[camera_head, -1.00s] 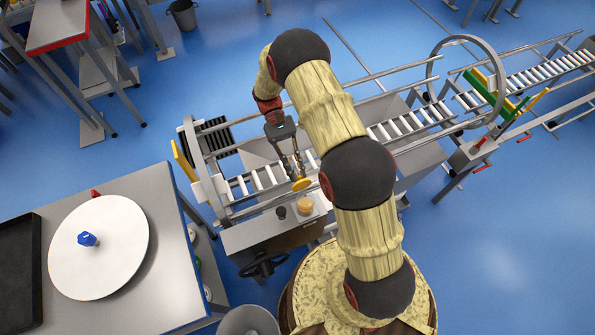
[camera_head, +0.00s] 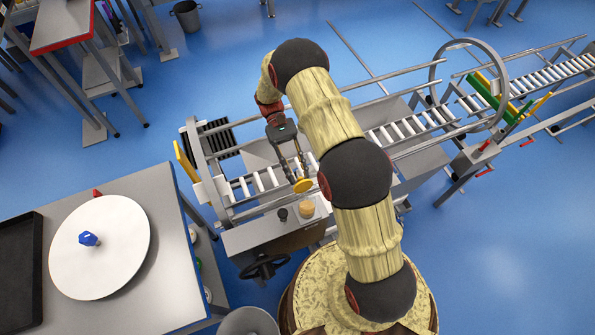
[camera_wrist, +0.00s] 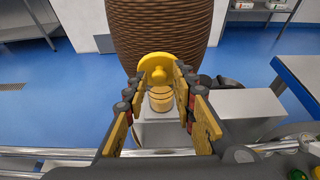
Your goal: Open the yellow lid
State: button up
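The yellow lid (camera_head: 303,186) is a round disc at the tips of my gripper (camera_head: 298,179). In the wrist view the lid (camera_wrist: 157,62) shows its face, with a central knob, between the two fingers. There is visible space between each finger and the knob. I cannot tell whether the fingers touch the lid's rim. The lid appears apart from the yellowish tub (camera_head: 307,207), which stands uncovered on the grey bench. The tub also shows just below the lid in the wrist view (camera_wrist: 160,99).
A small dark cylinder (camera_head: 282,214) stands beside the tub. A roller conveyor (camera_head: 262,182) runs behind, with a large metal ring (camera_head: 433,75) around it. A table (camera_head: 177,235) with a white disc (camera_head: 98,245) stands at left. Blue floor is open at right.

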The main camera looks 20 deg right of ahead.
jog(key=shift+o, duration=0.7)
jog(key=v, duration=0.7)
jog(key=shift+w, duration=0.25)
